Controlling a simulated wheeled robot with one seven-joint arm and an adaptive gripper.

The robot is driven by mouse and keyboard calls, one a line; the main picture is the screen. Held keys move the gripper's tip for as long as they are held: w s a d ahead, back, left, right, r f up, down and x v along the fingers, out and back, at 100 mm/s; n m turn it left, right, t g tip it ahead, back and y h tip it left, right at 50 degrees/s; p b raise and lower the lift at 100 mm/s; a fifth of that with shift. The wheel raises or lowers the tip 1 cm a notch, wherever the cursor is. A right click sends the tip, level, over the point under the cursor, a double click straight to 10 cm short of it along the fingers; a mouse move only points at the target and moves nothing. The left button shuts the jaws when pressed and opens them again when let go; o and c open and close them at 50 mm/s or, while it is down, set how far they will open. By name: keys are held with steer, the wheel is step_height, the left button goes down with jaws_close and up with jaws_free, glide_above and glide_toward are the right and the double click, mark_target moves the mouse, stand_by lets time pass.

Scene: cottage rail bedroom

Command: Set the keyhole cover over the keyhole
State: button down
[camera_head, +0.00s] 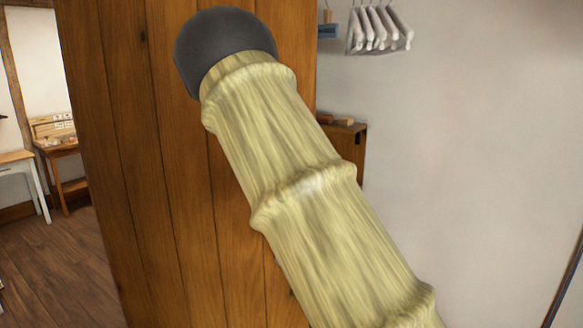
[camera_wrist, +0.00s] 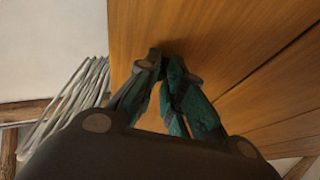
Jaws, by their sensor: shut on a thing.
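A wooden plank door (camera_head: 150,150) fills the left middle of the head view and also the upper right of the wrist view (camera_wrist: 220,40). In the wrist view my gripper (camera_wrist: 163,60) has its teal fingers brought together at the tips, close in front of the wood near the door's left edge. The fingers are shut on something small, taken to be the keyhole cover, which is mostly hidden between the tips. The keyhole cannot be made out in either view. In the head view my arm hides part of the door, and my gripper is out of sight.
White hangers (camera_head: 380,26) hang on the pale wall at right; they also show left of the gripper in the wrist view (camera_wrist: 68,100). A wooden cabinet (camera_head: 350,150) stands behind my arm. A desk (camera_head: 58,150) is far left, with open wooden floor (camera_head: 55,270) before it.

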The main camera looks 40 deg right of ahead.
steer(key=c, duration=1.5)
jaws_free()
steer(key=shift+o, duration=0.2)
steer(key=v, duration=1.2)
steer(key=shift+f, duration=0.1)
